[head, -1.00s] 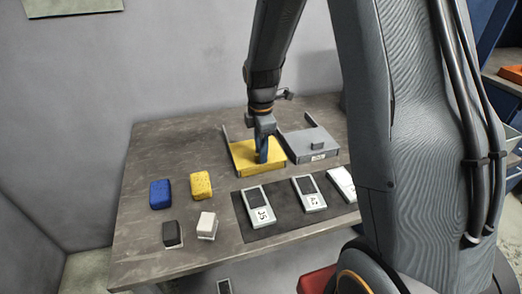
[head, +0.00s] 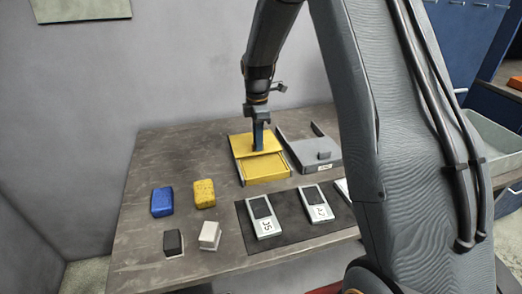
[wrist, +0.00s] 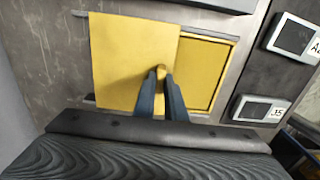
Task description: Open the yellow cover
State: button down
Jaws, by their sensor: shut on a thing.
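The yellow cover (head: 242,144) is a flat plate that has slid partly back over its yellow tray (head: 265,170), whose front part shows open and looks empty. In the wrist view the cover (wrist: 125,60) fills the left side, and the open strip of the tray (wrist: 208,70) lies to its right. My gripper (head: 259,148) points straight down at the cover. In the wrist view my gripper (wrist: 161,90) is shut on the cover's small yellow knob (wrist: 161,71), mostly hidden between the fingers.
A grey covered tray (head: 310,150) stands right of the yellow one. Several white devices, such as this one (head: 264,215), lie on a dark mat (head: 290,232). A blue block (head: 162,201), a yellow sponge (head: 204,193) and two brushes or blocks (head: 209,235) sit front left. The left tabletop is clear.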

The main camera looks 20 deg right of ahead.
jog(key=c, duration=1.8)
grip_release()
jog(key=shift+r, duration=0.15)
notch_tip(320, 180, up, 8)
jog(key=shift+f+b, duration=0.2)
jog(key=shift+b, duration=0.8)
jog(key=s+f+m, duration=0.2)
jog(key=s+m, duration=0.7)
jog(key=s, duration=0.4)
jog(key=s+f+m+t, duration=0.1)
jog(key=s+f+m, duration=0.2)
jog(key=s+m, duration=0.6)
jog(key=s, duration=0.5)
jog(key=shift+s+f, duration=0.15)
jog(key=shift+s, duration=0.05)
